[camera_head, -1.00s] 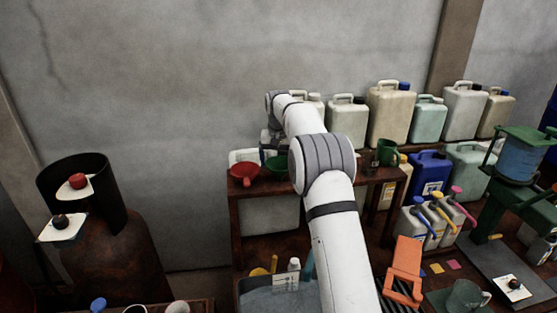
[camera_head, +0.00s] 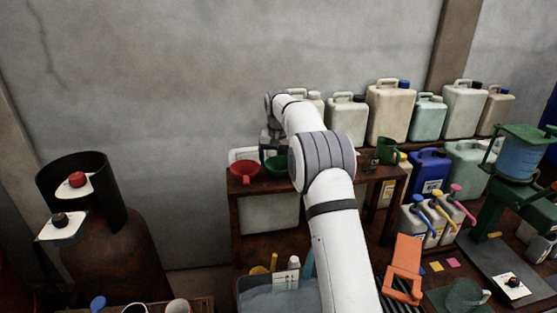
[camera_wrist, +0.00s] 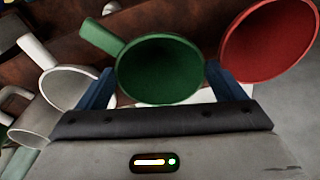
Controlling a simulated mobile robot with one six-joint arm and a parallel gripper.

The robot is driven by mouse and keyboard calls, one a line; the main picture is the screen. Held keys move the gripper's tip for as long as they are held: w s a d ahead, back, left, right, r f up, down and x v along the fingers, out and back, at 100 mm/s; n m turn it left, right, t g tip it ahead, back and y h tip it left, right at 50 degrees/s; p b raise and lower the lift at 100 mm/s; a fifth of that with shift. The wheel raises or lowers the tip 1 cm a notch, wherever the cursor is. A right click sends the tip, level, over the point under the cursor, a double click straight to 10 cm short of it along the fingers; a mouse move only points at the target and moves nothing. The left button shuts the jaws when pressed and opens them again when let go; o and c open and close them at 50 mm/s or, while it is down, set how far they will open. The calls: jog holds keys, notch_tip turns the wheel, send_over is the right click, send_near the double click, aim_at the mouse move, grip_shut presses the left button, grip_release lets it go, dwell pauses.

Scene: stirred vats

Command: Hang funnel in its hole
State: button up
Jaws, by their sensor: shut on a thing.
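My gripper (camera_wrist: 160,85) has its two blue fingers on either side of a green funnel (camera_wrist: 162,70) and is shut on it. The funnel's wide mouth and side handle show in the wrist view; its spout is hidden. In the head view the green funnel (camera_head: 276,165) is at the left end of the wooden shelf top (camera_head: 305,185), partly behind my arm. A red funnel (camera_head: 243,173) is just left of it; it also shows in the wrist view (camera_wrist: 270,40), on the right. I cannot tell which hole lies under the green funnel.
White handled vessels (camera_wrist: 68,84) are close to the left finger in the wrist view. Several canisters (camera_head: 390,112) stand along the back right. The wall space above the funnels is clear.

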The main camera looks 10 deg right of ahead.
jog(key=shift+f, duration=0.1)
jog(key=o, duration=1.1)
jog(key=shift+c, duration=0.2)
notch_tip(320, 180, up, 8)
jog(key=s+b, duration=0.1)
jog(key=s+r+b, duration=0.2)
jog(key=s+r, duration=0.2)
jog(key=s, duration=0.7)
jog(key=s+f+n+b, duration=0.1)
jog(key=s+f, duration=0.3)
jog(key=s, duration=0.7)
jog(key=s+f+t+b, duration=0.1)
jog(key=s+f, duration=0.3)
jog(key=s, duration=0.8)
jog(key=s+f+n, duration=0.1)
jog(key=s+f, duration=0.3)
jog(key=s, duration=0.8)
jog(key=shift+f+n+t+b, duration=0.2)
jog(key=shift+n+t+b, duration=0.1)
jog(key=shift+t+b, duration=0.1)
jog(key=shift+s+f, duration=0.3)
jog(key=shift+c, duration=0.2)
